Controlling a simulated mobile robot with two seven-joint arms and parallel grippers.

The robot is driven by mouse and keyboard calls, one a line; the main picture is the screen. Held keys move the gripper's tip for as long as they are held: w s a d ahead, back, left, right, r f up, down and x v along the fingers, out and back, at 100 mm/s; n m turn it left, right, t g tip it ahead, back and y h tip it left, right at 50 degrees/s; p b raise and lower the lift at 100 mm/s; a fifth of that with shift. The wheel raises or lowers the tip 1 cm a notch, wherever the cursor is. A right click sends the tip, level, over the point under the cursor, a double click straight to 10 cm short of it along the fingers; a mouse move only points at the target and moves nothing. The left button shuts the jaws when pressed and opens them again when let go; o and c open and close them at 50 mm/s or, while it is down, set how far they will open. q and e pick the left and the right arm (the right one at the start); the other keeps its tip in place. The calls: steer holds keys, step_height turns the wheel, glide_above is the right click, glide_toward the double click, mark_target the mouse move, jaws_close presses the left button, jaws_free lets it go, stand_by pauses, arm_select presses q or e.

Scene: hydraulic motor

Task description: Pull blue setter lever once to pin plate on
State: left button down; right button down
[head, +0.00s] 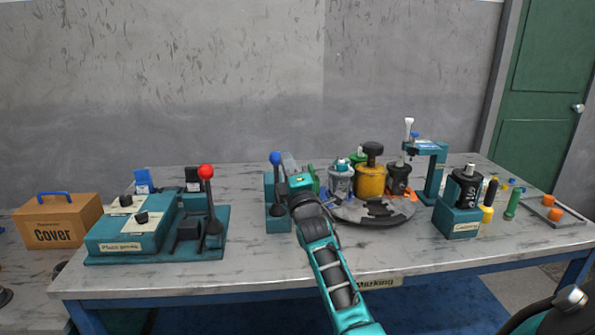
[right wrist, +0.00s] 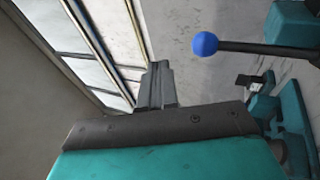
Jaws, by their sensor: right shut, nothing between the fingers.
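The blue setter lever (head: 275,158) stands upright on a teal base (head: 278,222) near the middle of the table, with a blue ball on a dark rod. In the right wrist view its blue ball (right wrist: 205,44) and black rod show to the right of the fingers. My right gripper (head: 290,161) is shut and empty, just right of the lever's ball in the head view. In the right wrist view the gripper's fingers (right wrist: 154,84) are together, with a visible gap to the ball. My left gripper is not in view.
Left stands a teal press (head: 128,228) with a red-ball lever (head: 206,172). Right of my arm, a round carousel (head: 373,211) carries several motor parts beside a teal stand (head: 436,172). A Cover box (head: 58,220) is at far left. The table's front strip is clear.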

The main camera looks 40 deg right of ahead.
steer(key=s+a+r, duration=0.1)
steer(key=s+a, duration=0.1)
steer(key=s, duration=0.5)
steer(key=shift+a+r+p, duration=0.15)
steer(key=shift+a+p, duration=0.05)
steer(key=shift+p, duration=0.1)
